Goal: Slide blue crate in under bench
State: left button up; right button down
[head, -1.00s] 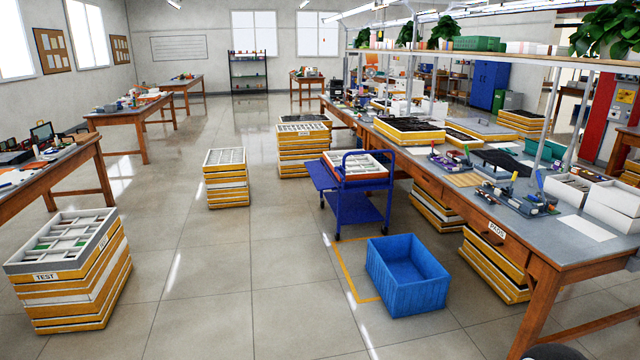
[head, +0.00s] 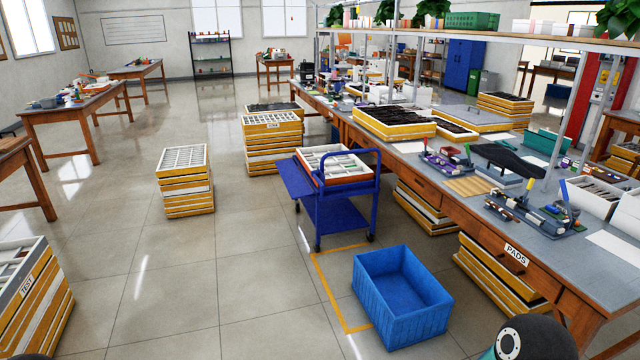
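The open, empty blue crate (head: 405,318) sits upright on the floor, over part of a yellow floor outline (head: 328,291). It stands left of the long bench (head: 470,212), which has a wooden frame, a grey top and a "PADS" label. The crate is apart from the bench, out in the aisle. Neither of my grippers is in view. A rounded dark part of my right arm shows at the bottom right, to the right of the crate.
Yellow-edged tray stacks (head: 500,272) stand under the bench. A blue cart (head: 340,213) holding a tray stands behind the crate. More tray stacks (head: 185,190) stand to the left. The floor left of the crate is clear.

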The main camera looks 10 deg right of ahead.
aim_at(406, 305)
jog(key=z, duration=0.05)
jog(key=i, duration=1.35)
jog(key=z, duration=0.2)
jog(key=i, duration=1.95)
jog(key=z, duration=0.15)
